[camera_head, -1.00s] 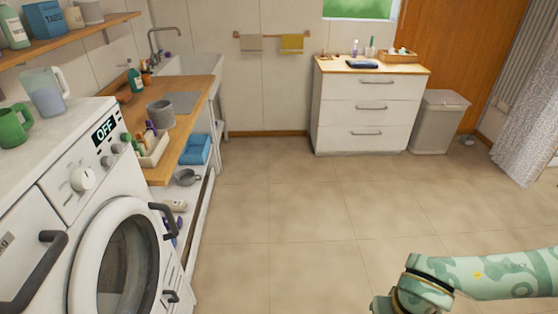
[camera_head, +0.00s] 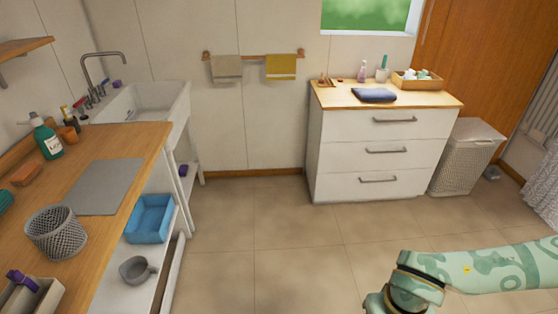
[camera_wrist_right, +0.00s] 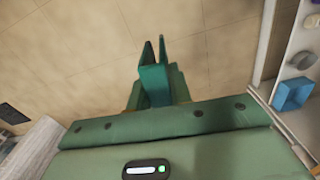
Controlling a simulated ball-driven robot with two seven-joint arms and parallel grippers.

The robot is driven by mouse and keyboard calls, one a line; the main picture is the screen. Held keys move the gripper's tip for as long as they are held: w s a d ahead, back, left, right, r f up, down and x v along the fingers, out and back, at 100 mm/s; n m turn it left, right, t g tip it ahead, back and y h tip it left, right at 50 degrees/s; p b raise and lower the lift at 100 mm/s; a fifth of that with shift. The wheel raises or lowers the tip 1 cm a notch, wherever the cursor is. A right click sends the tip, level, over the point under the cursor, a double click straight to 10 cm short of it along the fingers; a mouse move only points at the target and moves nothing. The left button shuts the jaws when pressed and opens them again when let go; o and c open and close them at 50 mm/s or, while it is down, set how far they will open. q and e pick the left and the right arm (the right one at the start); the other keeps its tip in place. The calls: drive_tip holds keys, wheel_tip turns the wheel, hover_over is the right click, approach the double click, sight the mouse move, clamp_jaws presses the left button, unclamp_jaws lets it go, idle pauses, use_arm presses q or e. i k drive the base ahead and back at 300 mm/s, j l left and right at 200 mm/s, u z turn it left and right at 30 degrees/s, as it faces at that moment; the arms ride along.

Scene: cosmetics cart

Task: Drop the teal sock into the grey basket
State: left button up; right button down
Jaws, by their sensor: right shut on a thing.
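My right gripper (camera_wrist_right: 155,70) shows in the wrist view, pointing out over bare floor tiles. It is shut on a teal thing (camera_wrist_right: 154,88), which looks like the sock, though it is small and partly hidden between the similarly coloured fingers. In the head view only my right forearm shows at the lower right; its gripper is out of frame. A grey mesh basket (camera_head: 56,238) stands upright on the wooden counter at the left, apart from my right gripper. My left gripper is not in view.
The wooden counter (camera_head: 130,150) holds a grey mat (camera_head: 104,187), a teal bottle (camera_head: 46,138) and a tray (camera_head: 35,296). A blue bin (camera_head: 150,222) sits on the shelf below. A drawer cabinet (camera_head: 375,155) and pale hamper (camera_head: 465,160) stand behind. The middle floor is clear.

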sight(74, 242)
drive_tip(key=i+u, duration=0.1)
drive_tip(key=i, duration=0.6)
drive_tip(key=i+l, duration=0.15)
drive_tip(key=i, duration=0.5)
drive_tip(key=i+l+u, duration=0.15)
drive_tip(key=i, duration=0.55)
drive_tip(key=i+u, duration=0.15)
drive_tip(key=u, duration=2.25)
